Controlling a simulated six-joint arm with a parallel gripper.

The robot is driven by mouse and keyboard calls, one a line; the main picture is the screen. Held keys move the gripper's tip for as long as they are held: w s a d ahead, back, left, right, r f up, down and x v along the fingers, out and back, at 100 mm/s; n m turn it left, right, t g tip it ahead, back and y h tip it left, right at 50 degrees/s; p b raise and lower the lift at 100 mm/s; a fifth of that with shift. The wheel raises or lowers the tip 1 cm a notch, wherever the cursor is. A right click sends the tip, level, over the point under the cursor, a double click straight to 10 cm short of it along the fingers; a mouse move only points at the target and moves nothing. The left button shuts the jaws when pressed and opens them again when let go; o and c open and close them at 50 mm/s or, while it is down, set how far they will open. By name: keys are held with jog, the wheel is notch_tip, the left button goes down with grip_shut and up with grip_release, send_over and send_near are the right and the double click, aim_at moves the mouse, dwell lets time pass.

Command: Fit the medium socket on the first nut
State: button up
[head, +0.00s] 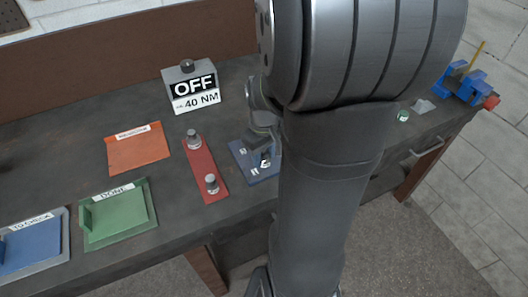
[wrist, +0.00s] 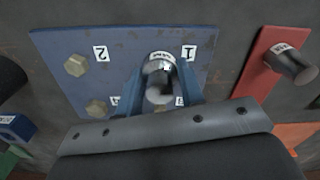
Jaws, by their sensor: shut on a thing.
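A blue plate (wrist: 210,40) bears hex nuts beside number labels; it also shows in the head view (head: 241,150). My gripper (wrist: 160,90) is shut on a metal socket (wrist: 160,68) with a white label band, whose word I cannot read surely. The socket is over the place beside label 1 (wrist: 188,52) and hides the first nut. Whether it is seated around the nut or just above it, I cannot tell. The nut beside label 2 (wrist: 76,65) is bare, as is another nut (wrist: 96,108) below it.
A red rack (head: 204,164) left of the plate holds two sockets (head: 193,139) (head: 212,184). Behind stands a box reading OFF and 40 NM (head: 190,85). An orange mat (head: 138,150), a green DONE tray (head: 120,215) and a blue tray (head: 30,245) lie farther left.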

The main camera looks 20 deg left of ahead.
jog(key=shift+f, duration=0.35)
jog(key=o, duration=1.1)
notch_tip(320, 180, up, 18)
jog(key=shift+f, duration=0.25)
jog(key=shift+f, duration=0.15)
notch_tip(320, 180, down, 17)
jog(key=shift+f, duration=0.1)
jog(key=shift+r, duration=0.2)
